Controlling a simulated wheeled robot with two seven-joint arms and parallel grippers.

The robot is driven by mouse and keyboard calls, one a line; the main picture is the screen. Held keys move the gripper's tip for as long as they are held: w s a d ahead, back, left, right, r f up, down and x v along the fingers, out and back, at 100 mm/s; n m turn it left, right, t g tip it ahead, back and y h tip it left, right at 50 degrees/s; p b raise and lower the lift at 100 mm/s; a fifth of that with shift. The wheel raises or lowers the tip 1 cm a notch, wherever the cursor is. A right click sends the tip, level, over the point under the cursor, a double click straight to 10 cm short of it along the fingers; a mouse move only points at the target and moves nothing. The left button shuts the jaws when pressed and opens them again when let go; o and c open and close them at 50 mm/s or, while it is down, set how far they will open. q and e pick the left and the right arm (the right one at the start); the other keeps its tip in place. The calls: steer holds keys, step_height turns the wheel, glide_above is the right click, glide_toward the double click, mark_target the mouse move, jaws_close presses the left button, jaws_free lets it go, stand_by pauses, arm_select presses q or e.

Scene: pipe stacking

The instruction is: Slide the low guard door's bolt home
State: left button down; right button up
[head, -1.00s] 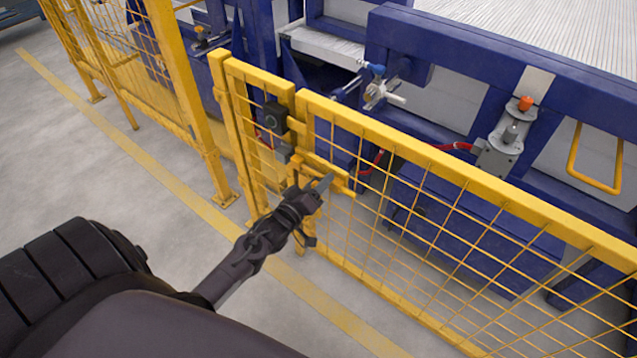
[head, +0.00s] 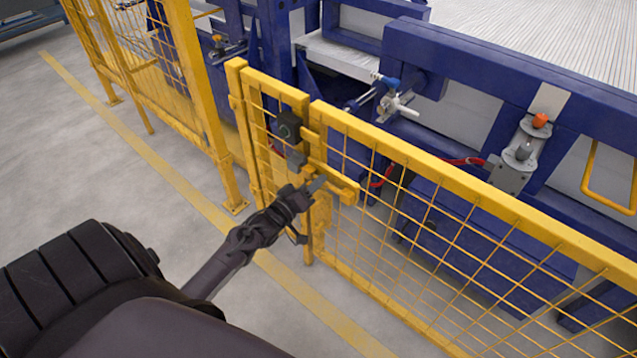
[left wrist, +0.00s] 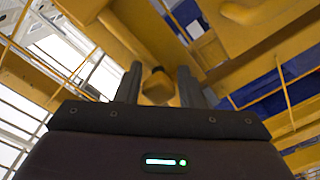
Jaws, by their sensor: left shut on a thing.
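The low yellow mesh guard door (head: 440,172) stands upright next to a narrow yellow fixed panel (head: 275,92). The yellow bolt (head: 345,188) lies along the door near its edge, by the gap to that panel. My left gripper (head: 316,185) reaches in from the left at the bolt. In the left wrist view its two dark fingers (left wrist: 158,86) are on either side of a yellow knob (left wrist: 157,84), and they are shut on this bolt handle. The fingers hide part of the bolt, and I cannot tell how far it reaches into its keeper. My right gripper is not in view.
A black box (head: 288,128) is mounted at the door edge above the bolt. Blue machinery (head: 480,80) stands behind the door. A taller yellow fence (head: 150,90) is at the left. The grey floor (head: 110,170) in front is clear.

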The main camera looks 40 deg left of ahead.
arm_select(q)
steer(key=shift+w+a+r, duration=0.1)
steer(key=shift+a+r, duration=0.1)
steer(key=shift+a, duration=0.1)
steer(key=c, duration=1.2)
jaws_free()
steer(key=shift+o, duration=0.2)
steer(key=shift+s+f, duration=0.1)
steer(key=shift+s, duration=0.1)
steer(key=s, duration=0.7)
steer(key=shift+s+a+p, duration=0.15)
steer(key=shift+s+p, duration=0.1)
steer(key=shift+p, duration=0.05)
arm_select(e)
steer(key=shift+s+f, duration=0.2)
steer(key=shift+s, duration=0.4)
